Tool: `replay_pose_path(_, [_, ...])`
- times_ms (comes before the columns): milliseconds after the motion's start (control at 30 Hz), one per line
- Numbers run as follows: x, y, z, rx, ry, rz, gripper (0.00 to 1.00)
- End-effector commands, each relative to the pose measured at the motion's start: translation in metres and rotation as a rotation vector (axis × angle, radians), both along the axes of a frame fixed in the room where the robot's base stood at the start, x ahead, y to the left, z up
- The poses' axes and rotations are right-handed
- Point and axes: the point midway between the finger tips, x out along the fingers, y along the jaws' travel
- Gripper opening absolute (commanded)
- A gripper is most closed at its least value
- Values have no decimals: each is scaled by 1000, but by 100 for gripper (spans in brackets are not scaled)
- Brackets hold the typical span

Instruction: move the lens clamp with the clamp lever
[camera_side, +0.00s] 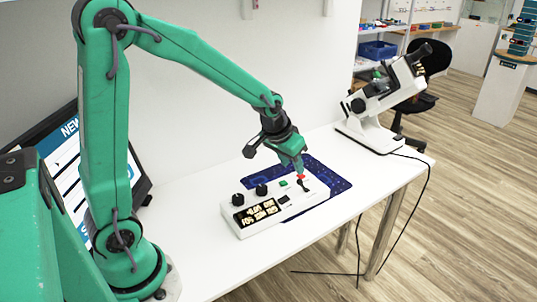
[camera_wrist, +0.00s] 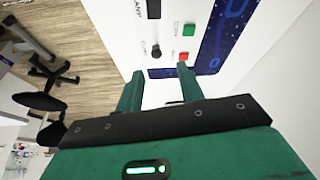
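A white control box (camera_side: 272,207) lies on the table; its face also shows in the wrist view (camera_wrist: 118,30). A small black lever (camera_side: 304,186) stands near its right end beside a red button (camera_side: 300,176). I take it as the clamp lever; in the wrist view the lever (camera_wrist: 152,48) is just beyond my fingers. My gripper (camera_side: 299,168) hangs over the red button end. In the wrist view my gripper (camera_wrist: 160,70) has two green fingers apart, with nothing held. Touching cannot be told. A white lens instrument (camera_side: 380,98) stands at the table's far end; its lens clamp is not distinct.
The box also carries black knobs (camera_side: 261,190), a lit display (camera_side: 256,213) and a green button (camera_wrist: 188,29). A blue patterned mat (camera_side: 335,180) lies under and behind it. A monitor (camera_side: 62,175) stands at left. White table (camera_side: 365,165) is clear between mat and instrument.

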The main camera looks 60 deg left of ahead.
Motion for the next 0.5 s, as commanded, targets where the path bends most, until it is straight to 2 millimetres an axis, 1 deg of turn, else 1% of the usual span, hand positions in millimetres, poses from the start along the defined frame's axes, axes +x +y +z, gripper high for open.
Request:
replay_pose_path(333, [2, 0, -4, -1, 2, 1, 38])
replay_pose_path(500, [6, 0, -13, -1, 2, 1, 38])
